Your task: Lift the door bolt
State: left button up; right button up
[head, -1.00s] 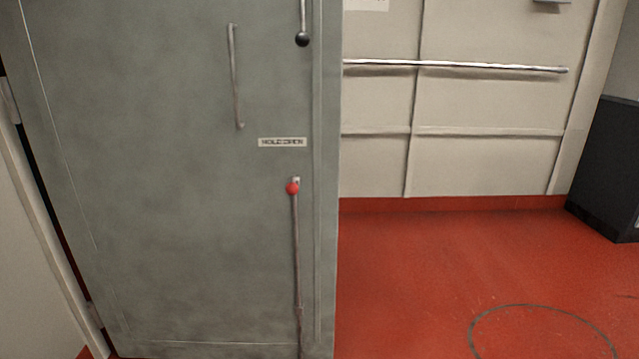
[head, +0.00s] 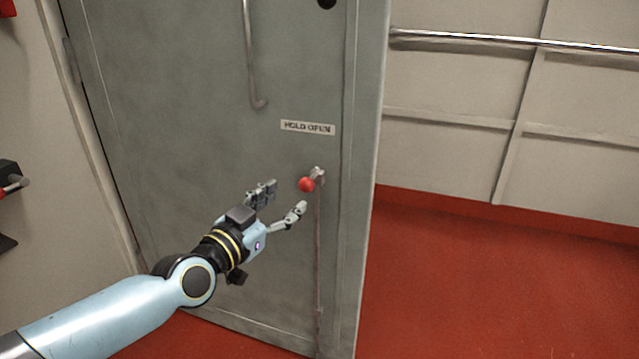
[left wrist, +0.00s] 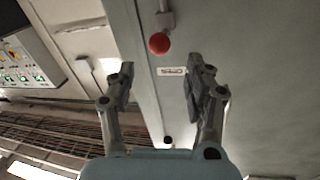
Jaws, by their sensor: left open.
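The door bolt is a thin upright rod (head: 318,265) low on the grey-green door (head: 190,130), with a red ball knob (head: 307,184) at its top. My left gripper (head: 282,198) is open and empty, just left of the knob and a little below it, its fingers pointing toward it. In the left wrist view the red knob (left wrist: 159,43) shows ahead of the open fingers (left wrist: 158,80), apart from them. My right gripper is in neither view.
A "HOLD OPEN" label (head: 308,127) sits above the knob, and a long handle (head: 252,55) is higher on the door. A metal rail (head: 500,40) runs along the pale wall. Red floor (head: 480,270) lies clear at right. A panel with buttons (left wrist: 25,65) shows in the left wrist view.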

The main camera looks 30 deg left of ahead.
aim_at(302, 188)
pick_arm(q)
jog(key=w+b, duration=0.1)
jog(key=w, duration=0.6)
jog(key=shift+w+a+f+b, duration=0.1)
jog(key=shift+w+f+b, duration=0.05)
jog(key=shift+w+b, duration=0.25)
jog(key=shift+w, duration=0.35)
jog(key=shift+c, duration=0.3)
grip_shut()
